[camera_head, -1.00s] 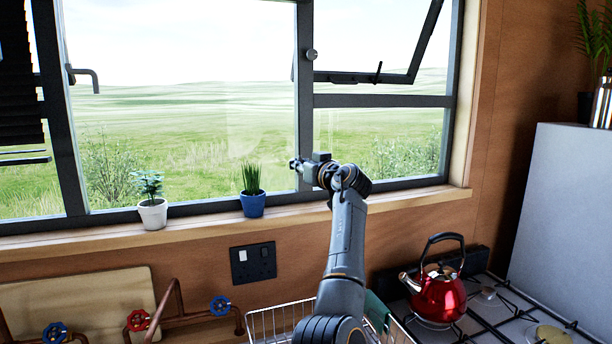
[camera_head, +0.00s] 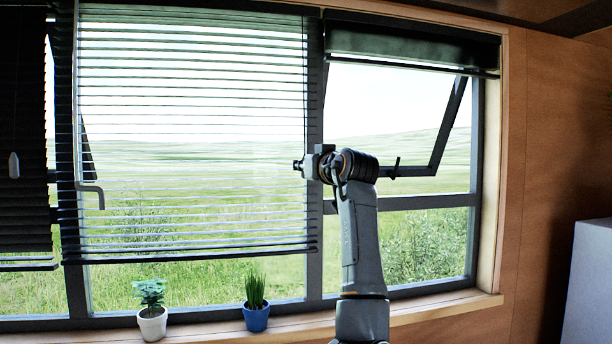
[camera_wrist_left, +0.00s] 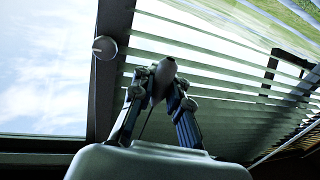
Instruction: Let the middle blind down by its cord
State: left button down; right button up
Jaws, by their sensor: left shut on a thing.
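The middle blind (camera_head: 190,140) hangs over most of the middle window pane, its slats spread apart. Its bottom rail (camera_head: 190,253) is a little above the window's lower frame. My left gripper (camera_head: 302,165) is in front of the blind's right edge, near the upright frame bar. In the left wrist view my left gripper (camera_wrist_left: 158,88) is shut on a dark, cone-shaped cord knob (camera_wrist_left: 165,70), with the blind's slats (camera_wrist_left: 230,75) behind. The cord itself is hard to make out. My right gripper is not in view.
A plant in a white pot (camera_head: 152,323) and one in a blue pot (camera_head: 256,317) stand on the sill below. A dark left blind (camera_head: 25,130) hangs at the far left. The right blind (camera_head: 410,45) is gathered at the top above a tilted-open pane (camera_head: 450,125).

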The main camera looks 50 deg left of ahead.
pick_arm(q)
jog(key=shift+d+r, duration=0.1)
jog(key=shift+r, duration=0.35)
jog(key=c, duration=1.6)
grip_release()
jog(key=shift+r, duration=0.1)
jog(key=shift+c, duration=0.2)
jog(key=o, duration=0.3)
jog(key=shift+d, duration=0.2)
jog(key=shift+d+r, duration=0.2)
jog(key=shift+d, duration=0.1)
jog(key=shift+s+a+f, duration=0.1)
jog(key=v, duration=1.2)
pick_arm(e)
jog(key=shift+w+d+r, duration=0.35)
